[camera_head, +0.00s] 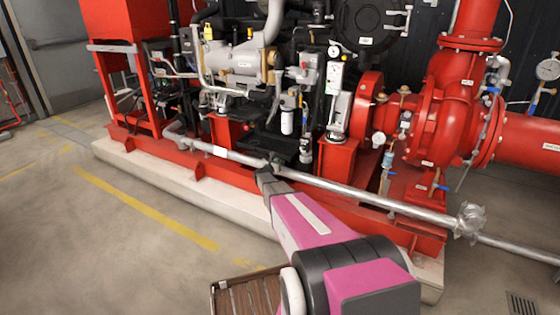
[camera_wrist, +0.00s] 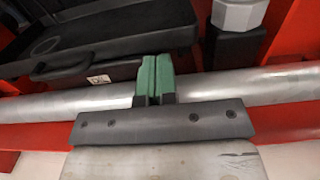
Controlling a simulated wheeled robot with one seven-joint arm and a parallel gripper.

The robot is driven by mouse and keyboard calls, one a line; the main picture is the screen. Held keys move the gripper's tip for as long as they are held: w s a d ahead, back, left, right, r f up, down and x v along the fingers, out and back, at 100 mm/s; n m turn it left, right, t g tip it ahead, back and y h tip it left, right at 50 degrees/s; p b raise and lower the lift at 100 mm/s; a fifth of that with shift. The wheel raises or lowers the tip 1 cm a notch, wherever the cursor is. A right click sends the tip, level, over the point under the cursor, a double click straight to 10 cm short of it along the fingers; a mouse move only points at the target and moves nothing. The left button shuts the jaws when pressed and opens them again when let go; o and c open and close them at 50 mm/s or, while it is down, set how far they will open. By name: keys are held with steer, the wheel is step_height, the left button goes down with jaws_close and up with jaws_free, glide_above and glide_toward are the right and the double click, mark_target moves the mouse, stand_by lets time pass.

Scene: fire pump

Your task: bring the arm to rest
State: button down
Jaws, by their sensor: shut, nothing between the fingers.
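My gripper (camera_wrist: 154,80) shows in the wrist view with its two green fingers side by side, shut and empty. Behind the fingers runs a grey metal pipe (camera_wrist: 60,105); I cannot tell whether they touch it. In the head view my arm, pink and dark grey, reaches from the bottom right up to the pump skid. There the gripper end (camera_head: 266,176) is small and dark, in front of the same long pipe (camera_head: 360,195) along the skid's front edge. The fingertips are hard to make out in this view.
The red pump (camera_head: 448,110) and the engine (camera_head: 235,62) stand on a red skid frame (camera_head: 160,150) with a pale plinth. A pressure gauge (camera_head: 547,69) is at the far right. A slatted wooden item (camera_head: 240,297) is at the bottom. Open floor lies at the left.

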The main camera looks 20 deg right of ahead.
steer(key=s+a+r+n+y, duration=0.3)
steer(key=s+a+n+y, duration=0.4)
steer(key=s+a+n, duration=0.5)
steer(key=s+a+r+n+y, duration=0.3)
steer(key=s+a+n+y, duration=0.5)
steer(key=n, duration=0.7)
steer(key=s+r+n+g+h, duration=0.2)
steer(key=s+n+g, duration=1)
steer(key=s, duration=1.8)
steer(key=n, duration=0.6)
steer(key=shift+r+g, duration=0.25)
steer(key=shift+g, duration=0.05)
steer(key=shift+a, duration=0.1)
